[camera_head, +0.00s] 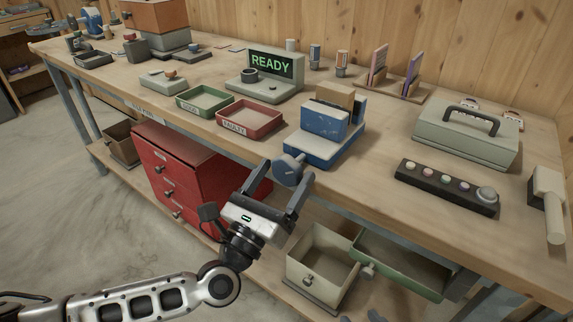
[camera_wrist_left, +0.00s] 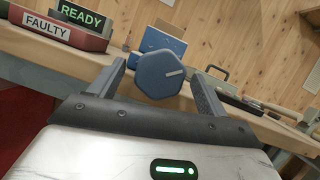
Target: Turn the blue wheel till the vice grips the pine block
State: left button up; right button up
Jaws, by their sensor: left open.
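The blue vice (camera_head: 322,150) stands at the bench's front edge. The pine block (camera_head: 336,95) sits upright between its front and rear jaws; whether the jaws touch it is hidden. The blue wheel (camera_head: 287,174) is on the vice's front, overhanging the edge. My left gripper (camera_head: 288,172) is open, with one finger on either side of the wheel. In the left wrist view the wheel (camera_wrist_left: 160,74) is a faceted disc with a pale mark, between the fingertips, with gaps on both sides. Two dark tips at the head view's bottom edge may be my right gripper (camera_head: 361,318).
A red tray (camera_head: 250,131) labelled FAULTY and a green tray (camera_head: 203,115) lie left of the vice. A READY display (camera_head: 270,66) stands behind. A button strip (camera_head: 446,188) and a grey case (camera_head: 466,150) are to the right. Red drawers (camera_head: 181,170) stand below.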

pick_arm(q)
jog(key=shift+x, duration=1)
jog(key=c, duration=1)
